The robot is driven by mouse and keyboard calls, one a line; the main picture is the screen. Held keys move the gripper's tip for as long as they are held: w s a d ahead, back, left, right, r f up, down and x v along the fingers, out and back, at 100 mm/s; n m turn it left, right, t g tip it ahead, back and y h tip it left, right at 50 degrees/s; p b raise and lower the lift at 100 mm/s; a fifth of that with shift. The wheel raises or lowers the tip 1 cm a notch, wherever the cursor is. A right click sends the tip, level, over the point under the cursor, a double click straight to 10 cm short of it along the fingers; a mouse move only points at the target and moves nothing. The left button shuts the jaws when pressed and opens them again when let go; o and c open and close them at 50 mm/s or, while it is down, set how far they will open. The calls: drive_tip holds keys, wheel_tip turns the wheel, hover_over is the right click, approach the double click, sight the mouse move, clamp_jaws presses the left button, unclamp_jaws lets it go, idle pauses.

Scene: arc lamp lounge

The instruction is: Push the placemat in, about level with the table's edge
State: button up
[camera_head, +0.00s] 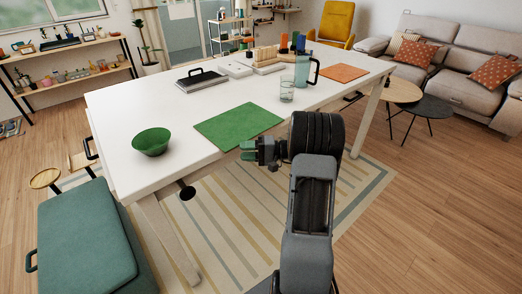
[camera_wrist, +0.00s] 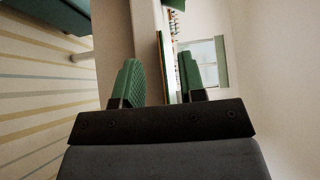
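The green placemat (camera_head: 237,124) lies flat on the white table (camera_head: 180,110). Its near side runs along the table's front edge and seems to reach slightly past it; how far is hard to tell. My gripper (camera_head: 247,150) is just in front of that edge, beside the near side of the placemat. In the wrist view my gripper (camera_wrist: 157,60) has its two green fingers apart with nothing held between them. The placemat (camera_wrist: 159,45) shows there nearly edge-on, as a thin green strip between the fingers. Contact with it cannot be told.
A green bowl (camera_head: 151,141) stands left of the placemat. A glass (camera_head: 287,91), a pitcher (camera_head: 303,70) and an orange placemat (camera_head: 344,73) are to the right and behind. A teal bench (camera_head: 85,235) stands at the left front. The tabletop directly behind the placemat is clear.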

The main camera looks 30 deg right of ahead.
sight(228, 151)
drive_tip(key=shift+x, duration=2.3)
clamp_jaws()
